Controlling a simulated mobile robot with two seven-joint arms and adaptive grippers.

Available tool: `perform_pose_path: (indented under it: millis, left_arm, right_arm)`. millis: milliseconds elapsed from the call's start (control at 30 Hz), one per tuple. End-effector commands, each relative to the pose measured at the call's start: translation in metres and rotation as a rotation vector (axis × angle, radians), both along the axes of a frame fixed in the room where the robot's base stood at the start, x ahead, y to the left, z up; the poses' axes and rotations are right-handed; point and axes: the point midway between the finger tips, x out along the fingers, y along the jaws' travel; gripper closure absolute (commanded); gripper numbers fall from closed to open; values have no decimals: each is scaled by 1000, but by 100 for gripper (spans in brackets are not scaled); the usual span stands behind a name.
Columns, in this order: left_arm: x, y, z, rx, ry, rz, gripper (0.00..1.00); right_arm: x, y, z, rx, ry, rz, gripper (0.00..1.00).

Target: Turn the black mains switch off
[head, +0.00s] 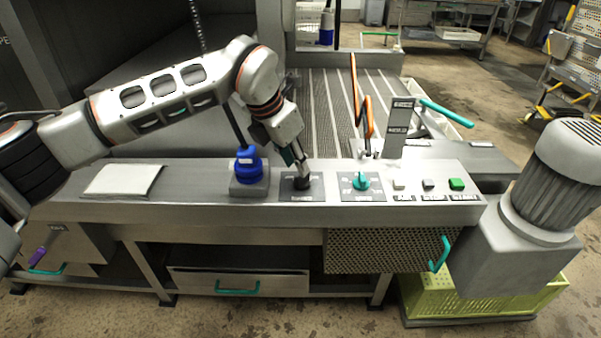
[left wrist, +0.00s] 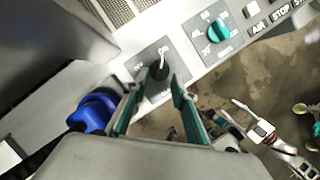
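The black mains switch (head: 302,184) sits on a dark square plate on the sloped panel of the grey console. In the left wrist view the switch (left wrist: 158,72) is a round black knob with a light mark towards the upper label; the labels are too small to read surely. My left gripper (head: 299,168) points down right above the switch in the head view. In the left wrist view its two teal fingers (left wrist: 157,83) are apart, one on each side of the knob's near side. I cannot tell whether they touch it.
A teal rotary knob (head: 361,181) is right of the switch, then white, grey and green buttons (head: 456,184). A white sheet (head: 122,181) lies further left. An upright sign (head: 397,130) stands behind.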

Motion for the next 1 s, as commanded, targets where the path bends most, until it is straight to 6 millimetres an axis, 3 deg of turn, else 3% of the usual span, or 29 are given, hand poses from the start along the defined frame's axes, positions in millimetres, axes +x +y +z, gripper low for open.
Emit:
perform_pose_path:
  millis: [33,200,567,700,1000]
  left_arm:
    - [2,-3,-14,-1,8,0,74]
    - [8,-10,-37,-1,7,-1,74]
    - [12,-13,-41,-2,0,-2,74]
    - [12,-13,-42,-2,1,-1,100]
    - [11,-13,-41,-1,0,9,100]
  right_arm:
    - [-2,1,-4,1,6,0,60]
    - [1,4,0,10,-5,3,60]
    - [5,7,7,13,-20,8,60]
    - [5,6,7,9,-18,10,60]
    - [4,4,4,4,-13,10,60]
